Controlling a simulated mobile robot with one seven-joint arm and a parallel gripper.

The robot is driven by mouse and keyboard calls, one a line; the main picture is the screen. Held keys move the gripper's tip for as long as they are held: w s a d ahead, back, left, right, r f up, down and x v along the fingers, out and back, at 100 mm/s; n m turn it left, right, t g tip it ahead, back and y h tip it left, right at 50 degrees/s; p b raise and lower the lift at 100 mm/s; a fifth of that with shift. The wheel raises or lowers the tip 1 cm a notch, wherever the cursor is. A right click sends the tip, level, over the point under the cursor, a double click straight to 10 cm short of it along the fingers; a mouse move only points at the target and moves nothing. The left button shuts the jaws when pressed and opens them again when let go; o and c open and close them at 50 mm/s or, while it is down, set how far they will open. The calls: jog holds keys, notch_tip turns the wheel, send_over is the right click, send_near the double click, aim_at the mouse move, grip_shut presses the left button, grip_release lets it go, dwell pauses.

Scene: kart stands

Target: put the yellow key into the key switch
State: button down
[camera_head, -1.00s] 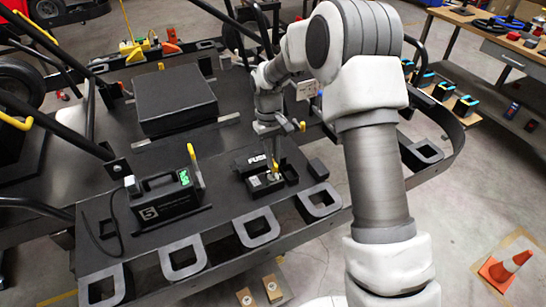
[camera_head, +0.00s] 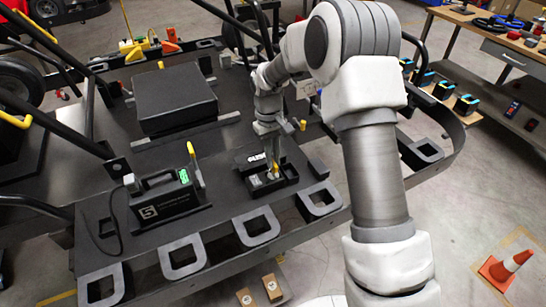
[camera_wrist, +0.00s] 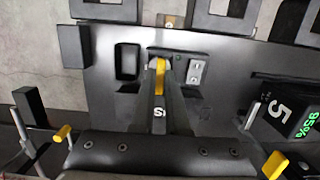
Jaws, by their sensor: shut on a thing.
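My gripper (camera_head: 272,165) points down over a small black box (camera_head: 287,184) on the kart's dark floor panel. In the wrist view, the fingers (camera_wrist: 160,72) are closed around the yellow key (camera_wrist: 160,80), of which a yellow strip shows between them. The box's top plate (camera_wrist: 182,57), with two grey square parts (camera_wrist: 195,71), lies at the fingertips. The key switch itself is not clearly visible; the fingers cover that part. I cannot tell whether the key's tip is in the switch or just above it.
A black device marked 5 with a green display (camera_head: 184,176) stands left of the box. A flat black block (camera_head: 176,102) lies behind.

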jog(key=shift+f+b, duration=0.65)
jog(key=shift+f, duration=0.5)
jog(key=c, duration=0.8)
grip_release()
jog(key=shift+c, duration=0.2)
jog(key=shift+r, duration=0.1)
notch_tip(320, 180, up, 17)
jog(key=w+a, duration=0.1)
jog(key=w, duration=0.1)
jog(key=shift+w+p, duration=0.2)
jog(key=shift+p, duration=0.2)
jog(key=shift+r, duration=0.15)
